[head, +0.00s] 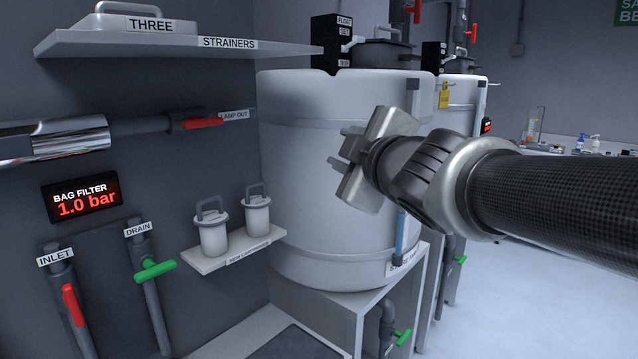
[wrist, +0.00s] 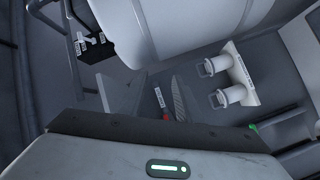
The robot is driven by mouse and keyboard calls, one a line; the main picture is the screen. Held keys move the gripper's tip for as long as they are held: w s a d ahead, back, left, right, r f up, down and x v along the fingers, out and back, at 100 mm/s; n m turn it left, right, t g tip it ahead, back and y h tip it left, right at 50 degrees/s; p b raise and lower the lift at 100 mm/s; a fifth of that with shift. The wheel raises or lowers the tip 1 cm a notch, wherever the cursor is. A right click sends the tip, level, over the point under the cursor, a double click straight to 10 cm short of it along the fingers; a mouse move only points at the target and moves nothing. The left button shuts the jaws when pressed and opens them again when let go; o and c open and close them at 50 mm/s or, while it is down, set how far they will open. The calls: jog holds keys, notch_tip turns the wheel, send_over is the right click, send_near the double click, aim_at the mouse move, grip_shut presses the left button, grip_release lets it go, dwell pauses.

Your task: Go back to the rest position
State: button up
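My gripper (head: 338,147) is in the middle of the head view, at the end of my arm, which comes in from the right edge. Its two fingers stand apart and point left, with nothing seen between them. It is raised in front of the large white tank (head: 300,225) and covers part of it. I cannot tell the exact gap to the tank. In the wrist view the tank's white wall (wrist: 165,25) is at the top.
At left are a strainer shelf (head: 170,42), a pipe with a red handle (head: 203,123), a bag filter display reading 1.0 bar (head: 80,197), and inlet and drain valves. A small shelf (head: 210,262) holds two white canisters. Open floor (head: 520,300) lies at right.

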jog(key=s+d+f+m+g+h, duration=0.5)
jog(key=s+d+f+m+h, duration=0.1)
jog(key=s+d+f+m, duration=0.55)
jog(key=s+f+m+g+y, duration=0.1)
jog(key=s+f+m+g, duration=0.35)
jog(key=s+f, duration=0.6)
notch_tip(320, 180, up, 15)
jog(key=s+a+g+p, duration=0.1)
jog(key=p, duration=1.5)
jog(key=shift+a+y, duration=0.2)
jog(key=shift+y, duration=0.1)
jog(key=shift+s+a, duration=0.1)
